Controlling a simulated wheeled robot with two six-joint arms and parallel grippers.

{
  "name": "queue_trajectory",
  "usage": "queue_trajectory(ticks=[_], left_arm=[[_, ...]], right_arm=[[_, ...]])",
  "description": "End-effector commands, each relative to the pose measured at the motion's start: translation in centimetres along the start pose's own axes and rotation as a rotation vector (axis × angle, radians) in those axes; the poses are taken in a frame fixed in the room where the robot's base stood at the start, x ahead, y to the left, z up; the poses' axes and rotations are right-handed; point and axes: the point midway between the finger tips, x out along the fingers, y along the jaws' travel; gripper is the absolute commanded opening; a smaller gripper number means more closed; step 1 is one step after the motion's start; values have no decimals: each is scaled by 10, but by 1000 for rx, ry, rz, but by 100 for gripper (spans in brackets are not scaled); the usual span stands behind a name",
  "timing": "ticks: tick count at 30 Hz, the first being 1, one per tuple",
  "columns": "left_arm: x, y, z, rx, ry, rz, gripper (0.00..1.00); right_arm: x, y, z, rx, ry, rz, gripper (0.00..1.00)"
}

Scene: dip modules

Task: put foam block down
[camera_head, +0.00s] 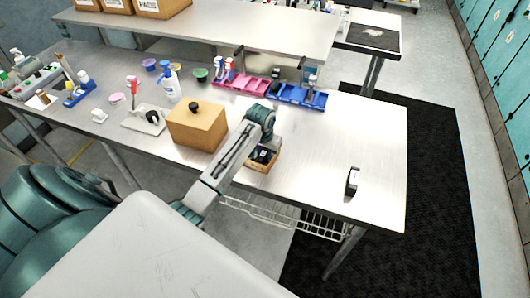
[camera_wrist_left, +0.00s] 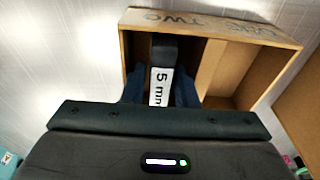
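A black foam block (camera_wrist_left: 160,88) with a white "5 mm" label sits between the blue fingers of my left gripper (camera_wrist_left: 161,92), which press on its two sides. The block is at the left compartment of a small wooden box (camera_wrist_left: 210,27) marked in handwriting, with "TWO" legible. Whether the block touches the compartment floor is hidden. In the head view my left gripper (camera_head: 264,153) reaches down into the box (camera_head: 262,166) near the table's front edge, and my arm covers part of it. My right gripper is not in view.
The box's right compartment (camera_wrist_left: 228,72) looks empty. A large brown box (camera_head: 197,127) with a black knob stands left of my gripper. Another black block with a white label (camera_head: 352,181) stands alone on the right. Pink and blue bins (camera_head: 297,97) are behind; the table's right side is mostly clear.

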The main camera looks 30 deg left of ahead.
Motion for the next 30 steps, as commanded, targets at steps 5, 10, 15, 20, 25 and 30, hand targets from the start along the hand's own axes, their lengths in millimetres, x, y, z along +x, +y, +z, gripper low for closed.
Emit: queue_trajectory(ticks=[5,10,15,20,25,30], left_arm=[[-14,0,-2,0,5,-1,26],[-49,-1,-1,1,7,-1,26],[-88,-1,-2,0,8,-1,26],[-117,0,-1,0,0,0,26],[-123,0,-1,0,0,0,26],[-123,0,0,0,0,0,26]], right_arm=[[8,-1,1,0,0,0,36],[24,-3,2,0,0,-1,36],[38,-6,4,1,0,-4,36],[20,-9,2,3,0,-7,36],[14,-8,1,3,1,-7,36],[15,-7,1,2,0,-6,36]])
